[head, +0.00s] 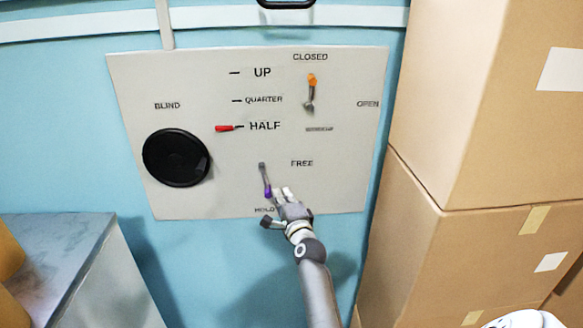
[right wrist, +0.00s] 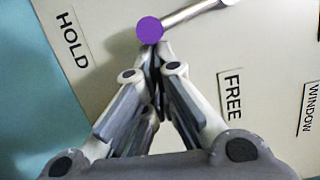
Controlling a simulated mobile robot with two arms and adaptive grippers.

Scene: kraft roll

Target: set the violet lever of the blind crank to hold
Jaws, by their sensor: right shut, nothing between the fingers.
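The violet lever (head: 267,189) is on the pale panel (head: 220,190), its grey rod hanging from a pivot. It points down and slightly right, close to the HOLD label (head: 264,209) and away from FREE (head: 302,163). In the right wrist view its round violet knob (right wrist: 150,31) is just beyond my fingertips. My right gripper (head: 282,192) is shut and empty, beside the knob on its right side in the head view. Whether the fingertips (right wrist: 153,53) touch the knob I cannot tell. My left gripper is not in view.
A black round crank disc (head: 176,158) and a red pointer (head: 225,128) at HALF are on the panel's left. An orange-tipped lever (head: 311,85) points up to CLOSED. Cardboard boxes (head: 480,110) stand close on the right; a grey-topped cabinet (head: 58,245) is lower left.

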